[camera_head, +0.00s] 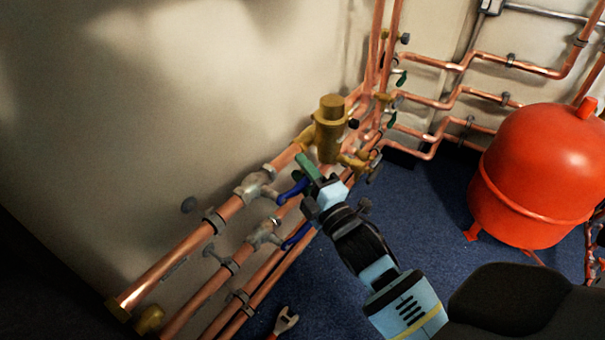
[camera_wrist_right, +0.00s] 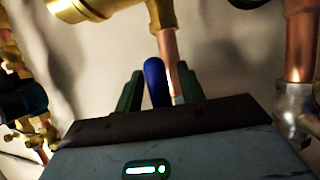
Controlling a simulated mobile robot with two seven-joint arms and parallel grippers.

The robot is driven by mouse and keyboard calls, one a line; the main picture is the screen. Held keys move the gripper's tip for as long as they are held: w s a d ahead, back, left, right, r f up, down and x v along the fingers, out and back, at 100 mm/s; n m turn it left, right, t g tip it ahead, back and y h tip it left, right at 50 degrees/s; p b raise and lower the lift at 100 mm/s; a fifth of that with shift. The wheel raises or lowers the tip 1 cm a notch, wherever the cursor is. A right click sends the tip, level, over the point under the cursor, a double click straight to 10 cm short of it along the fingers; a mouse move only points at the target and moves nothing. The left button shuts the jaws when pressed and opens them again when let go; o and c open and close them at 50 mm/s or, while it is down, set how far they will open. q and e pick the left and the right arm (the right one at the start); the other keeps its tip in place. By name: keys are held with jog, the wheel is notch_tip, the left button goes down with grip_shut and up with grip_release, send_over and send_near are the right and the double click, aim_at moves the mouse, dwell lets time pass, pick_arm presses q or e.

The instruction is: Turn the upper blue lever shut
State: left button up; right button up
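The upper blue lever (camera_head: 292,190) sits on a grey valve (camera_head: 256,184) on the upper copper pipe. My right gripper (camera_head: 306,167) is right beside it in the head view, its green fingers covering part of the lever's surroundings. In the right wrist view a blue lever (camera_wrist_right: 155,80) stands between the two green fingers of the right gripper (camera_wrist_right: 161,90). The fingers are apart, with a gap visible on the lever's right side; contact on the left is unclear. A second, lower blue lever (camera_head: 297,237) is on the lower valve (camera_head: 263,235). My left gripper is not in view.
A brass fitting (camera_head: 330,125) stands just beyond the gripper. Copper pipes (camera_head: 165,272) run along the wall. A red tank (camera_head: 540,175) stands at the right. A wrench (camera_head: 286,321) is at the bottom. The blue floor (camera_head: 320,300) has free room.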

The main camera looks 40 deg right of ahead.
grip_shut()
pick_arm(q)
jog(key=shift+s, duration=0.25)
